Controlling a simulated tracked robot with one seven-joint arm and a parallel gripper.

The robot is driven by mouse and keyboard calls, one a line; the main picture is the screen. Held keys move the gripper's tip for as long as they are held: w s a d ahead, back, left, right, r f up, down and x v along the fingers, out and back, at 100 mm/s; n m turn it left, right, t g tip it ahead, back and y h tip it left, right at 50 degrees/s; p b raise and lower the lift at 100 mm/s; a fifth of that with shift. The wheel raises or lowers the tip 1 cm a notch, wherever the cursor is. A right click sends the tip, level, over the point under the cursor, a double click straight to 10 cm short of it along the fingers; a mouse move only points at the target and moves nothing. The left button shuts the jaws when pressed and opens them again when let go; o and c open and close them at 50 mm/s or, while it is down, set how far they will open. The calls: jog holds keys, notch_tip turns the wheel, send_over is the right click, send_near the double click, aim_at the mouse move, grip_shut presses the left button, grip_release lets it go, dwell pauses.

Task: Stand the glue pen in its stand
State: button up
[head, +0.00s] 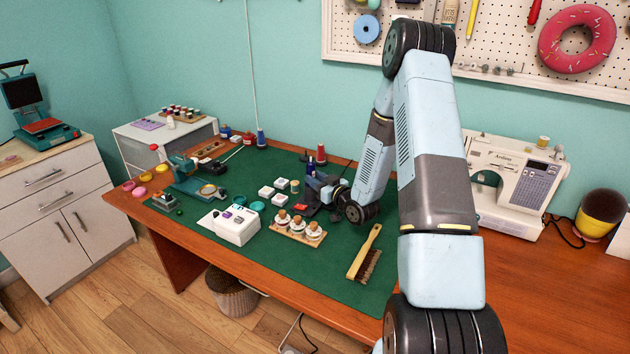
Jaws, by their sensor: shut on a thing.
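My gripper (316,181) reaches in from the right, low over the green mat, in the head view. A dark, low piece with a red patch (301,207) lies just in front of the gripper. I cannot tell whether it is the stand, and no other stand is clear.
Small white boxes (266,192) lie left of the gripper. A wooden rack of corked jars (298,228), a white device (231,224) and a brush (366,255) are nearer the front. A red thread cone (321,153) stands behind. A sewing machine (512,180) stands right.

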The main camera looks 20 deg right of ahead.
jog(key=o, duration=1)
jog(key=shift+o, duration=0.2)
jog(key=v, duration=1.2)
jog(key=s+r+m+g+h, duration=0.1)
jog(key=s+r+g+h, duration=0.2)
jog(key=r, duration=0.7)
jog(key=s+r+g+h, duration=0.1)
jog(key=r+g+h, duration=0.3)
jog(key=r, duration=0.6)
jog(key=s+a+r+m+g, duration=0.1)
jog(key=s+a+r, duration=0.1)
jog(key=s, duration=0.6)
jog(key=s+a+r+m+g, duration=0.1)
jog(key=s+a+r, duration=0.1)
jog(key=s+r, duration=0.3)
jog(key=s+a+r+m+g, duration=0.1)
jog(key=s+r, duration=0.3)
jog(key=s, duration=0.9)
jog(key=shift+a+m+g, duration=0.4)
jog(key=shift+a, duration=0.25)
